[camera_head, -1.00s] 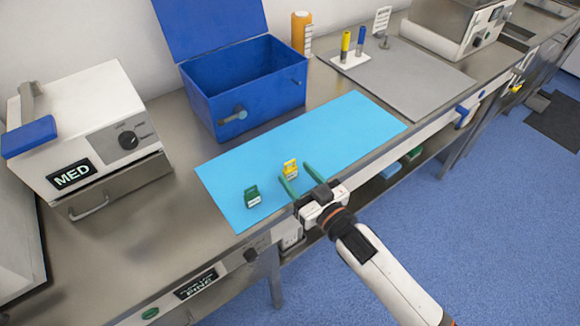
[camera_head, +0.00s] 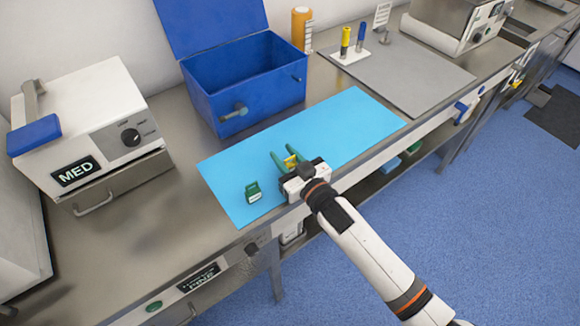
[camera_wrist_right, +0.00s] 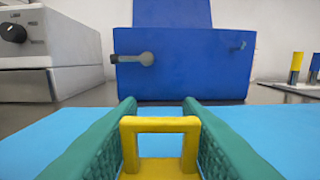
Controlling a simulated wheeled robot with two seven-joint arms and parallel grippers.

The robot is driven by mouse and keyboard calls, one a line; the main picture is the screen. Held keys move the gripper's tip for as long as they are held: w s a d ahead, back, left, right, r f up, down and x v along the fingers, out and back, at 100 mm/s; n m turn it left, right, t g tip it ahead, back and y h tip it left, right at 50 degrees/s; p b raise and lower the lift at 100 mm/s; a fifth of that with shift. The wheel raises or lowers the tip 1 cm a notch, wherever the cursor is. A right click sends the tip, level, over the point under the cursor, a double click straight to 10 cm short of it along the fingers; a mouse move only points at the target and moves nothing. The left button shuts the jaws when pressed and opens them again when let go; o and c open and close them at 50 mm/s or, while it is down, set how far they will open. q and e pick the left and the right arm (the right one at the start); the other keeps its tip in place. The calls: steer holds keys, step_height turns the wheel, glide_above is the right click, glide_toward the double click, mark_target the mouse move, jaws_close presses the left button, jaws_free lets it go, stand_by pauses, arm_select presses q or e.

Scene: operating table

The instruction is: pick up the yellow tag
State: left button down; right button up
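The yellow tag (camera_head: 291,161) stands on the light blue mat (camera_head: 345,125). In the right wrist view the yellow tag (camera_wrist_right: 160,125) shows as an upright loop between the two green fingers. My right gripper (camera_head: 283,156) reaches over the mat from the front, one finger on each side of the tag. In the right wrist view my right gripper (camera_wrist_right: 160,112) has its fingers apart and very close to the tag's sides; I cannot tell whether they touch it. The tag's lower part is hidden by the gripper in the head view. My left gripper is not in view.
A green tag (camera_head: 253,191) stands on the mat left of my right gripper. Behind the mat is an open blue box (camera_head: 245,95). A white MED device (camera_head: 90,135) is at left, and a grey mat (camera_head: 400,75) with a marker stand is at back right.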

steer(key=shift+c, duration=0.8)
step_height(320, 180, up, 10)
steer(key=shift+d, duration=0.1)
